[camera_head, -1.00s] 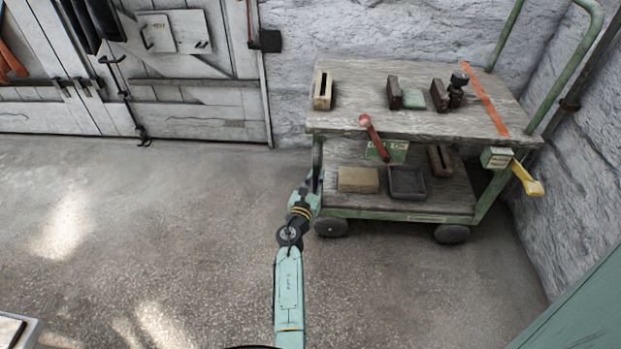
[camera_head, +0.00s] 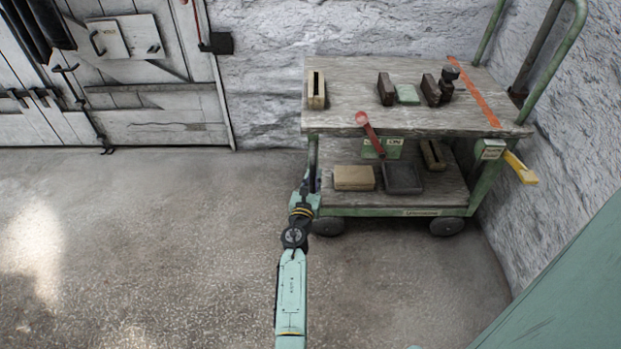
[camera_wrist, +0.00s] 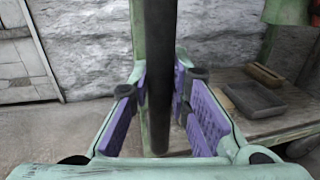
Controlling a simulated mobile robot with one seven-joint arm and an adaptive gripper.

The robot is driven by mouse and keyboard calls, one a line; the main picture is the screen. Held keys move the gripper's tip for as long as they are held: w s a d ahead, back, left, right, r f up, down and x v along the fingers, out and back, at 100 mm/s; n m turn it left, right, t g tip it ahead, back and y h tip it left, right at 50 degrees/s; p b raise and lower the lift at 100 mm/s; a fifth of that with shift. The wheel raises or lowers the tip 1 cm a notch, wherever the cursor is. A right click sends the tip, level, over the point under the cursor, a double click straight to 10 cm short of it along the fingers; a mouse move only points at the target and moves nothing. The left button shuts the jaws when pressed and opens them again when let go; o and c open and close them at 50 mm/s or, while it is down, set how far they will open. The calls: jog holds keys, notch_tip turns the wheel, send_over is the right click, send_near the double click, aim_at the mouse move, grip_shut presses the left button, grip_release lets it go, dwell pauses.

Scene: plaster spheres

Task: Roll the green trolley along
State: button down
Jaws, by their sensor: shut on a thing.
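The green trolley (camera_head: 340,211) stands upright on its wheels at the right in the head view, with two grey wooden decks. A tall green push handle (camera_head: 556,50) rises at its right end. My gripper (camera_head: 308,187) is at the trolley's left end. In the wrist view, my gripper (camera_wrist: 160,95) is shut around a dark upright bar (camera_wrist: 160,50), with purple pads on both sides. A red lever (camera_head: 370,133) slants across the front edge by a green sign. A yellow lever (camera_head: 520,168) sticks out at the right end.
Blocks, a slotted box (camera_head: 316,90) and dark pieces sit on the upper deck. A dark tray (camera_head: 402,178) and a tan block (camera_head: 354,178) lie below. A rough wall (camera_head: 575,150) is close on the right. White doors (camera_head: 160,120) stand back left. Floor at left is clear.

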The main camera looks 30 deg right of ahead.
jog(key=shift+s+d, duration=0.3)
jog(key=shift+d, duration=0.1)
jog(key=c, duration=1.5)
grip_release()
jog(key=shift+d, duration=0.1)
jog(key=shift+r, duration=0.1)
jog(key=shift+w+r, duration=0.1)
jog(key=shift+r, duration=1)
notch_tip(320, 180, up, 8)
jog(key=shift+f, duration=0.25)
jog(key=shift+r, duration=0.1)
